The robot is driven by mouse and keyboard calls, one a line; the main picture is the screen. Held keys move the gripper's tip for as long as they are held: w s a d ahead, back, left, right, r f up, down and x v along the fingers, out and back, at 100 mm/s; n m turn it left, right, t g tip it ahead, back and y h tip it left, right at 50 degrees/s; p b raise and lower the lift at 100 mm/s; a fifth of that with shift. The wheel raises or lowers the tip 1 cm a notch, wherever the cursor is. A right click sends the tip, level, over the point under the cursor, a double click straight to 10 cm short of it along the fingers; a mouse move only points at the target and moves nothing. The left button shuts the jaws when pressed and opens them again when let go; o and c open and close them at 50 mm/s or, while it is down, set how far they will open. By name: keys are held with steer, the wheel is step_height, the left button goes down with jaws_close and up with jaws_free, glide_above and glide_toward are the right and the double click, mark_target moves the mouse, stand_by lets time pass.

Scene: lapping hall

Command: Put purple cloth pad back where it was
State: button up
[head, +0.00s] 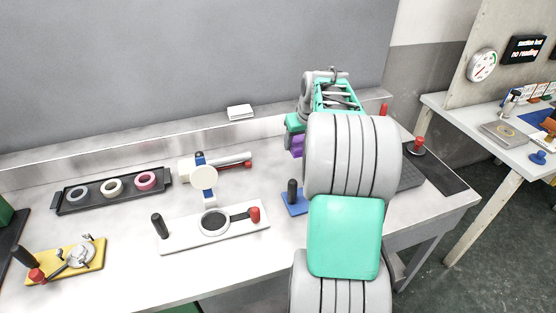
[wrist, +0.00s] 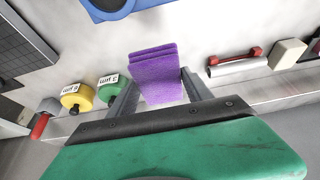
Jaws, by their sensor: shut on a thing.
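The purple cloth pad (wrist: 157,72) is between the fingers of my gripper (wrist: 160,92) in the wrist view. It looks like stacked layers, and its far end sticks out beyond the fingertips. My gripper is shut on it. In the head view a small part of the purple pad (head: 297,146) shows left of my arm, near the back of the bench. My arm hides the rest of it and most of the gripper there. I cannot tell whether the pad touches the bench.
Green (wrist: 112,88) and yellow (wrist: 77,97) labelled rolls sit left of the pad; a red-handled roller (wrist: 236,62) lies right. On the bench are a blue plate (head: 294,207), a white plate (head: 180,240), a black ring tray (head: 112,191) and a yellow fixture (head: 92,262).

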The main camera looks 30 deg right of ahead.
steer(key=p, duration=0.2)
glide_toward(277, 154)
steer(key=shift+w+d+f+p, duration=0.2)
steer(key=shift+w+f+p, duration=0.1)
steer(key=shift+w+f, duration=0.2)
steer(key=shift+w+d+f+p, duration=0.15)
steer(key=shift+w+f+p, duration=0.1)
steer(key=shift+w+f, duration=0.15)
steer(key=x, duration=0.3)
steer(key=shift+s+a+f, duration=0.1)
steer(key=shift+s+f, duration=0.15)
steer(key=shift+f, duration=0.15)
steer(key=shift+f, duration=0.1)
steer(key=shift+f, duration=0.2)
steer(key=o, duration=1.3)
steer(key=shift+r, duration=0.1)
